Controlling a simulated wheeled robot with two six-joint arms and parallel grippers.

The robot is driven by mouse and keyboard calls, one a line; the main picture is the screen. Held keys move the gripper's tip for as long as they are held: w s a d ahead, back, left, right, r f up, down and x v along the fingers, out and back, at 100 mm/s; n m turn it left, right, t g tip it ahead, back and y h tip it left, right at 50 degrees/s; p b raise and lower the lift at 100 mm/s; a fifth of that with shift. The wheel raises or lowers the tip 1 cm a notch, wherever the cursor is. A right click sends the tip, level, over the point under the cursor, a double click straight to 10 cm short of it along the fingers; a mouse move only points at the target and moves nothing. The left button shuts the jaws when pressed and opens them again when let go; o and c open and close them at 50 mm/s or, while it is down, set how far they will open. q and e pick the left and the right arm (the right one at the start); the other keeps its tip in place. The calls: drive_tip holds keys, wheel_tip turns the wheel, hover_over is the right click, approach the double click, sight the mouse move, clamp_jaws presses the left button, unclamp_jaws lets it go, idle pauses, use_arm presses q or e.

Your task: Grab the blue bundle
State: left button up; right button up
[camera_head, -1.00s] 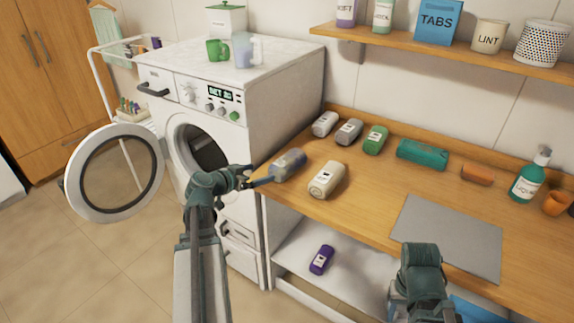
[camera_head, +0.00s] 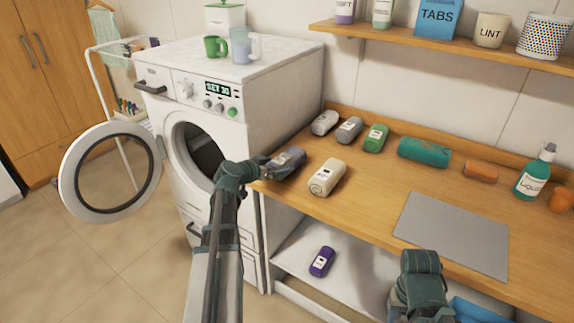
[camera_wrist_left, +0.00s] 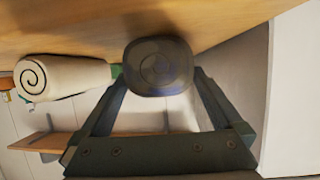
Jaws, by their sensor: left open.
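The blue bundle (camera_head: 289,158), a dark grey-blue roll with a label, lies on the wooden counter near its left end, beside the washing machine. My left gripper (camera_head: 270,171) is at its near end. In the left wrist view the round end of the bundle (camera_wrist_left: 158,66) sits between the tips of the two spread fingers (camera_wrist_left: 160,85). The fingers are open; whether either touches the roll I cannot tell. Part of the bundle is hidden by the gripper in the head view. My right arm shows at the lower right, but its fingers are not visible.
A cream bundle (camera_head: 327,177) lies close to the right of the blue one. Grey (camera_head: 349,130) and green (camera_head: 375,138) rolls lie behind. The washing machine (camera_head: 283,100) stands left with its round door (camera_head: 67,172) open. A purple bundle (camera_head: 322,262) lies on the lower shelf.

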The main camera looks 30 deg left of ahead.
use_arm(q)
drive_tip(key=x, duration=0.3)
drive_tip(key=shift+a+b, duration=0.1)
drive_tip(key=shift+b, duration=0.25)
drive_tip(key=shift+s, duration=0.1)
drive_tip(key=shift+c, duration=0.2)
drive_tip(key=c, duration=1.2)
drive_tip(key=shift+r, duration=0.15)
wheel_tip(320, 180, up, 10)
drive_tip(key=p, duration=1)
